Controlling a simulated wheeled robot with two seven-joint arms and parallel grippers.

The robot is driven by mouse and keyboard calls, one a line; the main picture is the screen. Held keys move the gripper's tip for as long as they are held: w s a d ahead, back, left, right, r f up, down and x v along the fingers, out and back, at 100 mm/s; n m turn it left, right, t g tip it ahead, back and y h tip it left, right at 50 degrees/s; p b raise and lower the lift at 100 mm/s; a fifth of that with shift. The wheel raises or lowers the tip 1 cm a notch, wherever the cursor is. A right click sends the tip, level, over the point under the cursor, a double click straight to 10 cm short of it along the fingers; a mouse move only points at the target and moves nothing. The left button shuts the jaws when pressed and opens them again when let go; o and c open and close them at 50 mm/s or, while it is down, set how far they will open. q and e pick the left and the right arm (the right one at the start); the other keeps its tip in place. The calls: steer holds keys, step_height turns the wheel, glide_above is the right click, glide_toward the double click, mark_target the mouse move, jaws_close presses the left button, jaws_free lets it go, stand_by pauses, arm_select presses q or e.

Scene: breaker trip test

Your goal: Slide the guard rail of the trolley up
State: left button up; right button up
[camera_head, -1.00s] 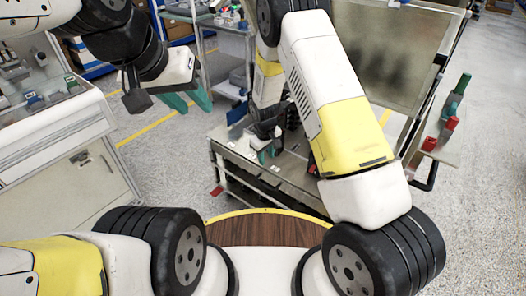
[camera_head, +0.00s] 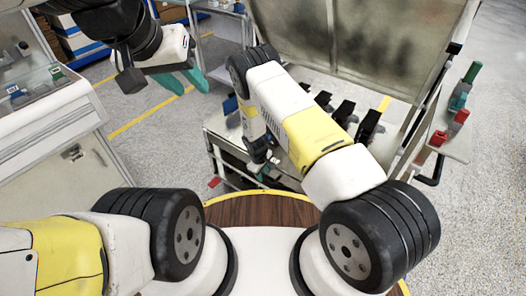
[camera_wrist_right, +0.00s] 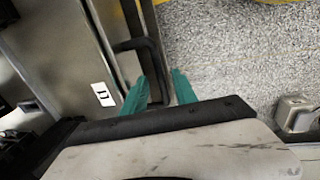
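The trolley (camera_head: 222,133) is a grey metal cart with a tall framed panel (camera_head: 350,40) at its back, in the middle of the head view. A black bent tube, seemingly its guard rail (camera_head: 431,178), shows at the trolley's right end. In the right wrist view a black bent tube (camera_wrist_right: 130,45) runs along a metal edge and down toward my right gripper (camera_wrist_right: 160,75). The two teal fingers are apart, with the tube's lower part between them in the picture; contact cannot be told. In the head view my right arm mostly hides this hand. My left gripper (camera_head: 192,91) is open and empty, left of the trolley.
A light cabinet (camera_head: 45,130) with small parts on top stands at the left. A side shelf with red and green pieces (camera_head: 460,98) is right of the trolley. Several black upright parts (camera_head: 343,112) stand on the trolley. Speckled floor (camera_head: 490,220) is clear at the right.

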steer(key=shift+f, duration=0.2)
jaws_close()
stand_by(1.3)
